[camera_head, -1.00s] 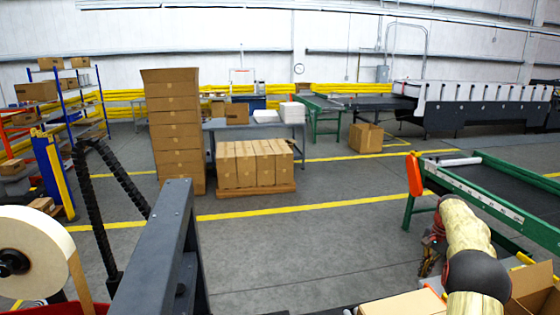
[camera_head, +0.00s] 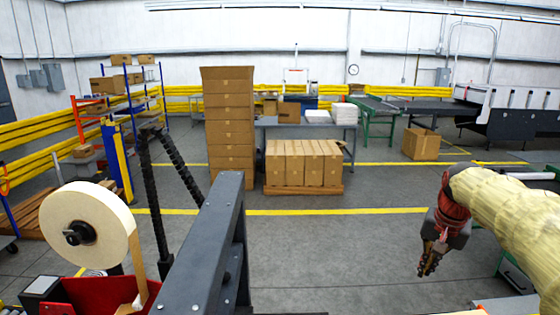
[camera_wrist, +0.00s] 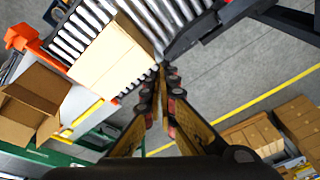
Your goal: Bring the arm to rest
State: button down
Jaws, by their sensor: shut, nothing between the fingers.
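My gripper (camera_head: 430,262) hangs at the right of the head view, at the end of my sleeved arm, pointing down over the grey floor. In the wrist view my gripper (camera_wrist: 161,82) has its two fingers together at the tips, with nothing between them. It touches nothing that I can see.
A dark metal frame (camera_head: 208,250) and a tape roll (camera_head: 88,228) stand at the left front. Cartons on a pallet (camera_head: 302,190) and a tall carton stack (camera_head: 229,125) stand farther back. The wrist view shows an open box (camera_wrist: 38,95) and a roller conveyor (camera_wrist: 92,28). Open floor lies mid-scene.

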jog(key=s+a+n+t, duration=0.1)
jog(key=s+a+n, duration=0.3)
jog(key=s+a, duration=0.85)
jog(key=s+a+f+n, duration=0.1)
jog(key=s+a+f, duration=0.1)
jog(key=s, duration=0.2)
jog(key=s+a+f+n+t, duration=0.1)
jog(key=s, duration=0.4)
jog(key=s+a+f+n+b, duration=0.1)
jog(key=s+a+f, duration=0.1)
jog(key=s, duration=0.2)
jog(key=shift+s+a+f+t, duration=0.3)
jog(key=shift+s+f+t, duration=0.05)
jog(key=shift+s+t, duration=0.05)
